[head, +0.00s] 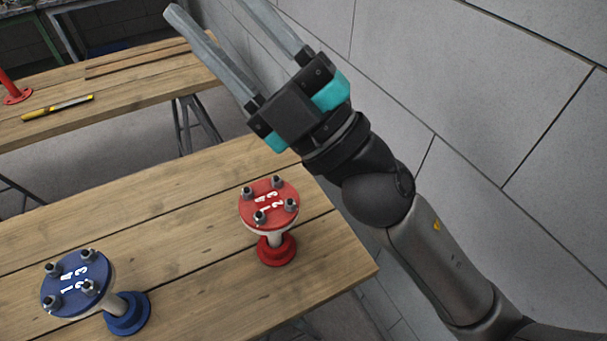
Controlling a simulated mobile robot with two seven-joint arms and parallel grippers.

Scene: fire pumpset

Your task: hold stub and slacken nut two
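A red stub (276,241) stands upright near the table's right edge, with a red round top flange (268,196), a pale neck and a red foot. Its flange carries white numbers and several grey nuts. The nut beside the number 2 appears to be the right-hand one (291,205). A blue stub (127,312) of the same kind stands at lower left, with a numbered blue flange (70,291) and grey nuts. My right gripper (209,8) is raised beyond the red stub, its long fingers wide apart and empty; one fingertip is cut off. My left gripper is not in view.
Both stubs stand on a wooden table (175,205) with bare planks between them. A second wooden table (130,100) behind holds a yellow tool (57,108) and a red stand (16,95). A grey block wall (500,100) rises close on the right.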

